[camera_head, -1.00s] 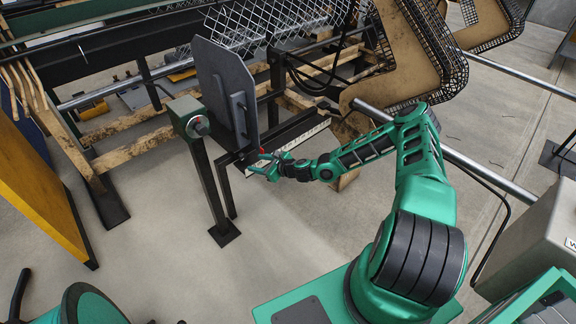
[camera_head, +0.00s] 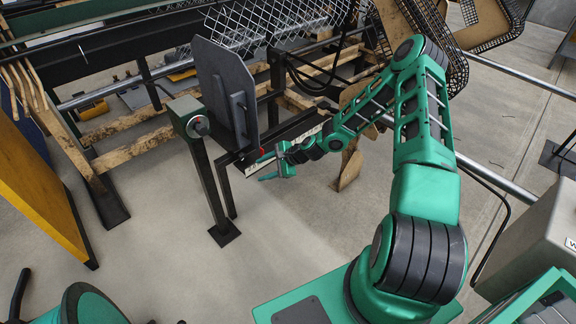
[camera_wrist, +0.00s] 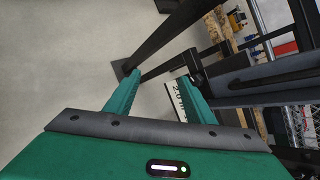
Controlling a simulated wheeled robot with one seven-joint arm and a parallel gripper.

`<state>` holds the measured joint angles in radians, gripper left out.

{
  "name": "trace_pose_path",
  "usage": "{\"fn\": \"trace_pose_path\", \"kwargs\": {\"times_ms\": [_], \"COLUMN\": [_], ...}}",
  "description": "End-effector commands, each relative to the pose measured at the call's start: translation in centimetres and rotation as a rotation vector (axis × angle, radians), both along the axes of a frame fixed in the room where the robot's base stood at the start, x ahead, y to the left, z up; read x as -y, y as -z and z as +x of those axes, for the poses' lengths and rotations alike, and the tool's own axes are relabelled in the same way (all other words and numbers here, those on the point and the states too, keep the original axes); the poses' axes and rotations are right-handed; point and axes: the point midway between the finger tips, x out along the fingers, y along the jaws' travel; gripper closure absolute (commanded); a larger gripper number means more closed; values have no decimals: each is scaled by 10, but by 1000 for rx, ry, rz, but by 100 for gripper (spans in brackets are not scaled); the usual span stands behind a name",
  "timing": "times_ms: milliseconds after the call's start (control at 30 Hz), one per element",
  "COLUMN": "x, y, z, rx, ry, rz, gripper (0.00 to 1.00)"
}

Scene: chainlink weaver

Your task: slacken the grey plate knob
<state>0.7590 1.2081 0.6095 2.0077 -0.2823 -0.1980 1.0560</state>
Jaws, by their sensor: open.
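The upright grey plate (camera_head: 225,88) stands on a dark frame left of centre in the head view. A small red knob (camera_head: 262,152) shows near its lower right edge. I cannot be sure that this is the plate's own knob. My gripper (camera_head: 259,169) is just below and beside the red knob, with its fingers apart and nothing visibly between them. In the wrist view, the two green fingers of my gripper (camera_wrist: 161,78) are spread over the floor and dark bars. A white numbered scale (camera_wrist: 178,97) lies behind the right finger. No red knob is distinguishable in that view.
A green box with a round dial (camera_head: 199,126) stands on a post (camera_head: 208,185) left of the plate. A long steel rail (camera_head: 490,178) runs behind my arm. Wire mesh (camera_head: 270,28) lies at the back. The floor (camera_head: 160,265) in front is clear.

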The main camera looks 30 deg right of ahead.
Motion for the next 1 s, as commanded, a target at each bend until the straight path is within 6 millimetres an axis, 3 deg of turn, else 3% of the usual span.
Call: {"fn": "trace_pose_path", "kwargs": {"times_ms": [1000], "x": [63], "y": [-68], "z": [-80], "rx": [-48], "ry": [-437], "rz": [-431], "gripper": [51]}}
